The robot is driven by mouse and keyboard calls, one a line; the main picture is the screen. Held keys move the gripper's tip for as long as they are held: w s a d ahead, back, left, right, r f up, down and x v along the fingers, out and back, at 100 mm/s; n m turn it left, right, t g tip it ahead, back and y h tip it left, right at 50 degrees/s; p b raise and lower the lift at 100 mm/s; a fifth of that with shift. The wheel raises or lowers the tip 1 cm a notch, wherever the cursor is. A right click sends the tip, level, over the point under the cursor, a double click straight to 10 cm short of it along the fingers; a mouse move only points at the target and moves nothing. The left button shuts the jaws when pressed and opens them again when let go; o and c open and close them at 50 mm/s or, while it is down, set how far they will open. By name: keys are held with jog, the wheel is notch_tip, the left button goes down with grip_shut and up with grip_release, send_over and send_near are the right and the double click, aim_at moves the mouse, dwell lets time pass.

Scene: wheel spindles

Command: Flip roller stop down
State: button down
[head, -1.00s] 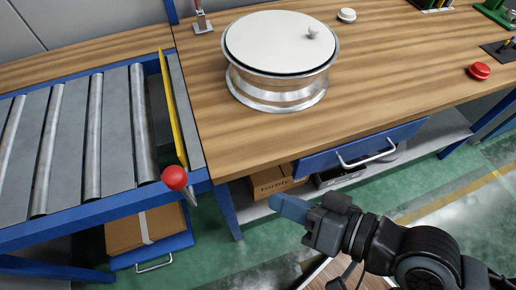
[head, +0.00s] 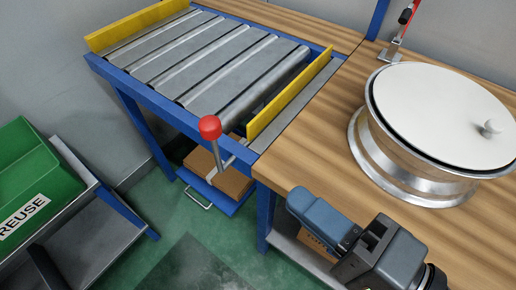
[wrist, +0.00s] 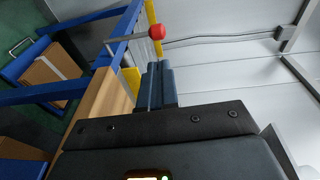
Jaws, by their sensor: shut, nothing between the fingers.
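The roller stop is a yellow bar (head: 290,109) standing upright along the right end of the roller table (head: 205,62). My gripper (head: 300,200) is shut and empty, low in front of the wooden bench edge, to the right of and apart from the knob. Its blue-grey fingers (wrist: 156,72) point toward the knob side in the wrist view.
A wooden bench (head: 300,150) adjoins the rollers and bears a wheel rim with a white lid (head: 440,115). A red-handled clamp (head: 402,30) stands at the back. A green REUSE bin (head: 35,185) is at left. Boxes sit below. Floor before the rollers is open.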

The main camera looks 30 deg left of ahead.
aim_at(215, 131)
dwell(0.3)
jog(key=p+x, duration=0.1)
jog(key=x, duration=1.3)
jog(key=shift+w+a+p, duration=0.1)
jog(key=shift+p, duration=0.3)
